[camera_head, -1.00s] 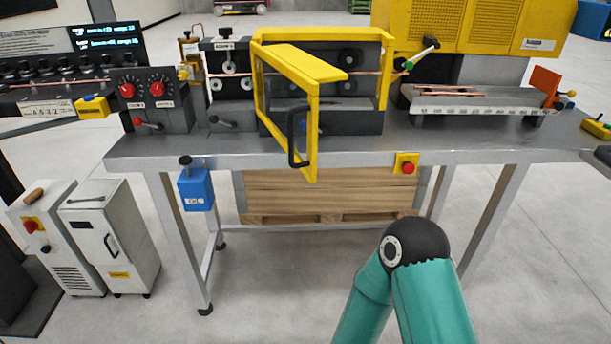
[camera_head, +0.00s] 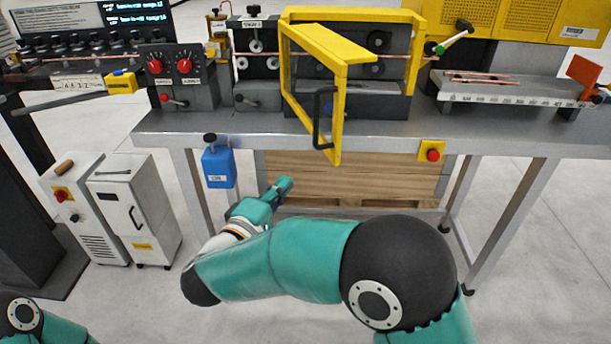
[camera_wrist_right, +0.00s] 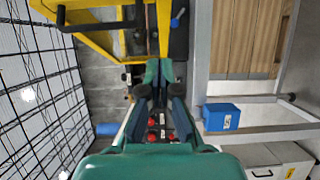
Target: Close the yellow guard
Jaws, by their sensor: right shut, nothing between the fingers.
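The yellow guard (camera_head: 338,110) is a yellow frame with clear panels on the machine at the back of the bench. It stands open, its free edge swung out toward me past the bench front. Its black handle (camera_head: 320,118) is on that edge. My right gripper (camera_head: 284,184) is below and left of the handle, in front of the bench, shut, empty and apart from the guard. In the right wrist view the shut fingers (camera_wrist_right: 166,72) are in the middle, with the guard (camera_wrist_right: 88,38) and handle (camera_wrist_right: 95,22) at upper left. My left gripper is out of view.
A blue box (camera_head: 218,167) hangs at the bench front, left of my right gripper. A red stop button (camera_head: 432,155) is on the bench edge. White cabinets (camera_head: 135,210) stand at left. A control box with red knobs (camera_head: 176,75) is left of the guard.

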